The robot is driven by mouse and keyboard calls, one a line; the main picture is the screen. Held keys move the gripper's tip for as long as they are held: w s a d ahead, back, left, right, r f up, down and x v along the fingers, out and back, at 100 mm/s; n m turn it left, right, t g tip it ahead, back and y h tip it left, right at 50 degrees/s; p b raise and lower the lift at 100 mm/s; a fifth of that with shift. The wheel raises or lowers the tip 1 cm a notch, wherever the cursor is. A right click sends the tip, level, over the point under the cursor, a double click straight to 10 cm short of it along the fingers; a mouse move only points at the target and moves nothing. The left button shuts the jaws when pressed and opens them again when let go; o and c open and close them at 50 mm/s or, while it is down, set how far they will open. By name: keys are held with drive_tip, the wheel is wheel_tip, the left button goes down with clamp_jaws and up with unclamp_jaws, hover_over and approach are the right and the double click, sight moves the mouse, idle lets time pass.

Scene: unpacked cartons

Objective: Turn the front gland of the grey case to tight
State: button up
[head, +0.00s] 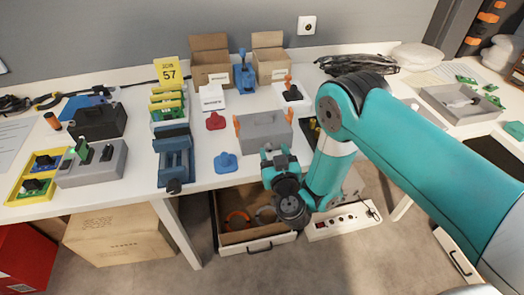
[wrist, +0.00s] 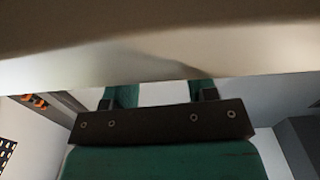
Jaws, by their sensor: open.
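A grey case (head: 262,135) with orange pieces at its two ends stands on the white table near the front edge. My gripper (head: 277,155) is at the table's front edge, just in front of the case's lower right part. The front gland cannot be made out; my gripper hides part of that face. In the wrist view my gripper (wrist: 162,96) shows two separated teal fingers, with their tips running behind a pale, blurred surface close to the camera. My gripper is open, and nothing can be seen between the fingers.
A blue knobbed piece (head: 226,162) and a red one (head: 215,121) stand left of the case. A blue vise (head: 174,158) is further left. A dark-handled item (head: 291,92) stands behind the case. An open drawer (head: 258,245) lies below the table edge.

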drive_tip(key=shift+w+a, duration=0.15)
drive_tip(key=shift+w, duration=0.05)
drive_tip(key=shift+a, duration=0.1)
drive_tip(key=shift+s+a, duration=0.1)
drive_tip(key=shift+a, duration=0.1)
drive_tip(key=c, duration=0.9)
drive_tip(key=shift+m, duration=0.7)
drive_tip(key=o, duration=0.9)
